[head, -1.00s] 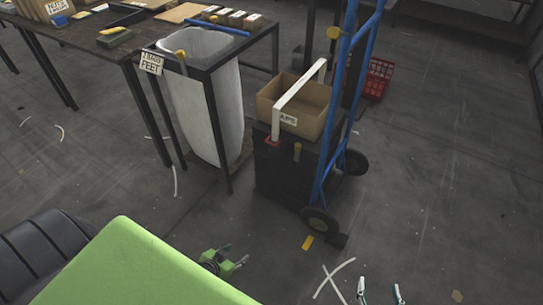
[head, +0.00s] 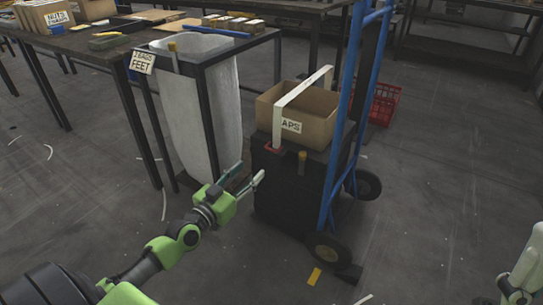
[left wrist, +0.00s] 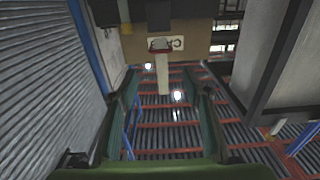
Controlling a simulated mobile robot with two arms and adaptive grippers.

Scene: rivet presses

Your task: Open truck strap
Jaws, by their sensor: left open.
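A white strap (head: 303,100) runs over an open cardboard box (head: 325,128) on the blue hand truck (head: 345,110). In the left wrist view the strap (left wrist: 162,75) and red buckle (left wrist: 160,44) lie ahead, between the fingers. My left gripper (head: 250,170) is open and empty, a little left of the black case and below the buckle, apart from both. Part of my right arm (head: 520,275) shows at the right edge; its jaw state is unclear.
A grey-white bin bag hangs in a black frame (head: 210,70) left of the truck, close to my left arm. A red crate (head: 384,102) sits behind the truck. The floor at right is clear.

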